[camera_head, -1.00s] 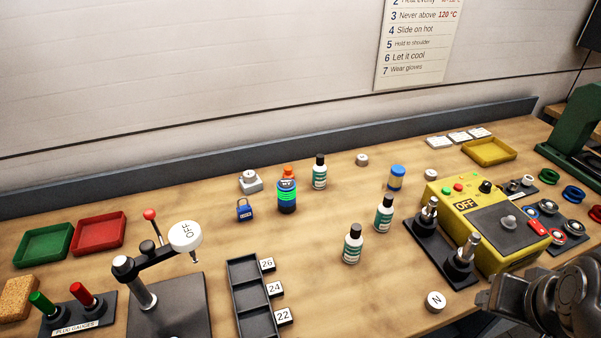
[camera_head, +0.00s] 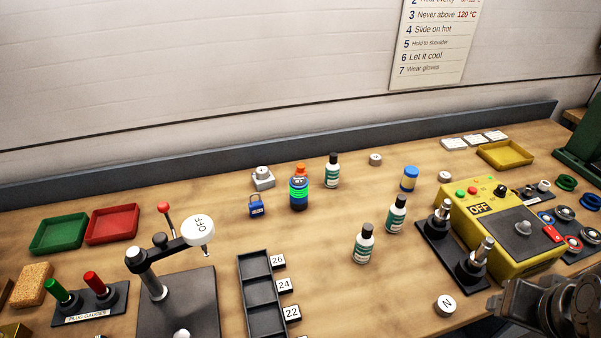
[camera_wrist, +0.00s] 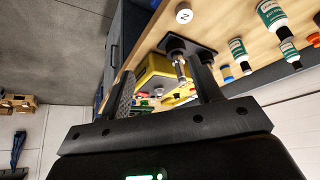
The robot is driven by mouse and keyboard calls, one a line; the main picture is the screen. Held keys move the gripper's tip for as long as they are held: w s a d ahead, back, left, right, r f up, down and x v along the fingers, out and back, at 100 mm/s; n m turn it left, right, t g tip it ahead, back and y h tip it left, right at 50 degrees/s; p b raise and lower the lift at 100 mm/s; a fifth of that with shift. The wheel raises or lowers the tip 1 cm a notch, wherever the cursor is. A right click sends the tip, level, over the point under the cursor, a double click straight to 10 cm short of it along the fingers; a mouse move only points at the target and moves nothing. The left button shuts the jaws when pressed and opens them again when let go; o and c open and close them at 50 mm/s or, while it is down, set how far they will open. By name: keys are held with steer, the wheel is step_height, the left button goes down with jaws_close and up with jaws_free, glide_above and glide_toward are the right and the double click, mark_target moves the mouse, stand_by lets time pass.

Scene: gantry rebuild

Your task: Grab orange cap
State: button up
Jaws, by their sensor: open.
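The orange cap (camera_head: 300,169) shows at the back middle of the bench, on or just behind a dark blue bottle (camera_head: 299,203) with glowing green bands. I cannot tell which. My gripper (camera_head: 507,301) is at the lower right, far from the cap, by the bench's front edge. In the wrist view my gripper (camera_wrist: 165,82) has its two fingers wide apart with nothing held between them. A small orange patch (camera_wrist: 314,39) at that view's right edge may be the cap.
White bottles with black caps (camera_head: 332,172) stand beside and in front of the cap. A blue padlock (camera_head: 256,206) is at its left. The yellow machine (camera_head: 480,208) and two metal posts (camera_head: 440,228) stand between my gripper and the bottles. A black tray (camera_head: 262,295) lies in front.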

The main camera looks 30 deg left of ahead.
steer(key=w+a+r+n, duration=0.1)
steer(key=w+a+r, duration=0.2)
steer(key=w, duration=0.3)
steer(key=w+a+r, duration=0.3)
steer(key=w+a, duration=0.1)
steer(key=w, duration=0.2)
steer(key=n+g+y, duration=0.1)
steer(key=n+g, duration=0.2)
glide_above(301, 166)
steer(key=s, duration=0.2)
steer(key=s+d+f+x, duration=0.1)
steer(key=s+x, duration=0.2)
steer(key=x, duration=2.1)
steer(key=shift+d+f, duration=0.15)
steer(key=shift+d, duration=0.25)
steer(key=shift+c, duration=0.5)
